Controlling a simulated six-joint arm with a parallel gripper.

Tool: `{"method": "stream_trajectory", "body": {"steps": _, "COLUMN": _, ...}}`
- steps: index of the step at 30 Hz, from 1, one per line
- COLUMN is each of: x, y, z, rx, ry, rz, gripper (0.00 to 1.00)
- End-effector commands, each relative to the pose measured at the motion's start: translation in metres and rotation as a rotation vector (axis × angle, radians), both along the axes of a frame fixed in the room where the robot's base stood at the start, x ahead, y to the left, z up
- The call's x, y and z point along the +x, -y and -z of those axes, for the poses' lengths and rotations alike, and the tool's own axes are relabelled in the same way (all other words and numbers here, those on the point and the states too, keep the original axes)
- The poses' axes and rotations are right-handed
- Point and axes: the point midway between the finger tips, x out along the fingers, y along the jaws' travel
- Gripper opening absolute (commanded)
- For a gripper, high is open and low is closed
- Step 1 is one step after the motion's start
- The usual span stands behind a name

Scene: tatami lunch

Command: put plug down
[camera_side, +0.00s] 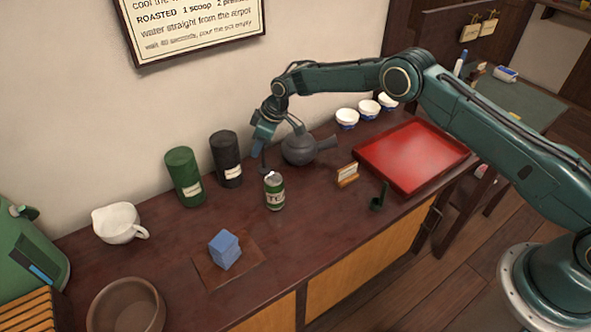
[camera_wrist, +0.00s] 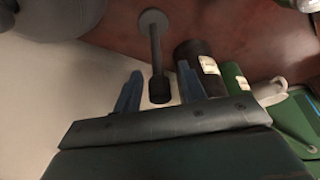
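The plug shows in the wrist view as a grey rod with a dark thick end (camera_wrist: 159,90) near my gripper and a round grey disc at its far end. My gripper (camera_wrist: 160,72) has its two blue fingers on either side of the dark end, with a narrow gap on each side. In the side view my gripper (camera_side: 262,142) points down above the counter, left of the grey round pot. The thin plug (camera_side: 264,161) shows below it. Its lower end is partly behind the green tin, so its contact with the counter is hard to tell.
The green tin (camera_side: 274,194) stands close in front of the plug. The dark canister (camera_side: 226,160) and green canister (camera_side: 184,177) stand to the left, the round pot (camera_side: 299,149) to the right. A red tray (camera_side: 413,152) lies farther right. The counter (camera_side: 315,225) is clear toward the front.

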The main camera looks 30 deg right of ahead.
Motion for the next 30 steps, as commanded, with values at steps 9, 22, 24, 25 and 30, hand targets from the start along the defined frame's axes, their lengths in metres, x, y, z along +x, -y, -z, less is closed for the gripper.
{"method": "stream_trajectory", "body": {"steps": 9, "x": 0.0, "y": 0.0, "z": -0.002, "rx": 0.0, "ry": 0.0, "rz": 0.0, "gripper": 0.41}}
{"method": "stream_trajectory", "body": {"steps": 22, "x": -0.007, "y": 0.008, "z": -0.029, "rx": 0.001, "ry": 0.002, "rz": 0.001, "gripper": 0.41}}
{"method": "stream_trajectory", "body": {"steps": 24, "x": -0.009, "y": 0.01, "z": -0.037, "rx": 0.0, "ry": 0.001, "rz": 0.001, "gripper": 0.41}}
{"method": "stream_trajectory", "body": {"steps": 25, "x": -0.01, "y": 0.011, "z": -0.041, "rx": 0.001, "ry": 0.002, "rz": 0.0, "gripper": 0.41}}
{"method": "stream_trajectory", "body": {"steps": 30, "x": -0.017, "y": 0.017, "z": -0.063, "rx": 0.0, "ry": 0.001, "rz": 0.0, "gripper": 0.41}}
